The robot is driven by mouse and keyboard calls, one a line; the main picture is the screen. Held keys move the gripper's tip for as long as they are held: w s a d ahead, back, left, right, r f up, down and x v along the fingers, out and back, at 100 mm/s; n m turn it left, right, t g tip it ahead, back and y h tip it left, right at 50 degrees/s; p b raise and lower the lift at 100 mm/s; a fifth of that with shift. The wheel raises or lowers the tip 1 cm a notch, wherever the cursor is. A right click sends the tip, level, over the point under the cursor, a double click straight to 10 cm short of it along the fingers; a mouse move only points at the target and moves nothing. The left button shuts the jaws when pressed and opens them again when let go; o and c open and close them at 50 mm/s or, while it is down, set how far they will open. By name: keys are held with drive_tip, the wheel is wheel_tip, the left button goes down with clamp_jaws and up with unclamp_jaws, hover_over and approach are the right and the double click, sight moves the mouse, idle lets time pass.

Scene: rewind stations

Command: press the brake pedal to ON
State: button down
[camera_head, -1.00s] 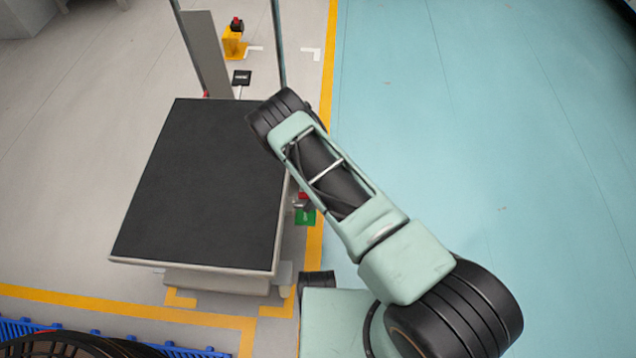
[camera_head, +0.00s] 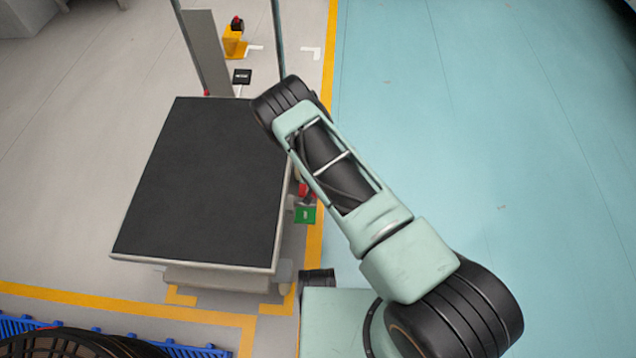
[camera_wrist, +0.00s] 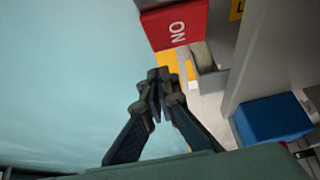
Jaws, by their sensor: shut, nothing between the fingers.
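A red block (camera_wrist: 177,24) with white letters, reading as ON turned round, is at the top of the wrist view. It appears to belong to the brake pedal, though I cannot be sure. My gripper (camera_wrist: 159,78) is shut and empty, its tips below the red block in the picture and apparently apart from it. In the head view, a small red part (camera_head: 304,190) and a green plate (camera_head: 305,214) with a white mark sit beside the right edge of the dark-topped station (camera_head: 205,185). My arm hides part of that edge, and my fingertips are hidden there.
A blue block (camera_wrist: 272,118) is at the right of the wrist view, beside a grey panel. A yellow stand (camera_head: 235,42) with a red-and-black top is behind the station. Blue-green floor (camera_head: 480,150) lies clear on the right. A blue rack edge (camera_head: 195,350) is at the bottom left.

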drive_tip(key=p+v, duration=0.3)
drive_tip(key=v, duration=0.8)
drive_tip(key=shift+w+p, duration=0.15)
drive_tip(key=shift+p, duration=0.25)
drive_tip(key=shift+r, duration=0.2)
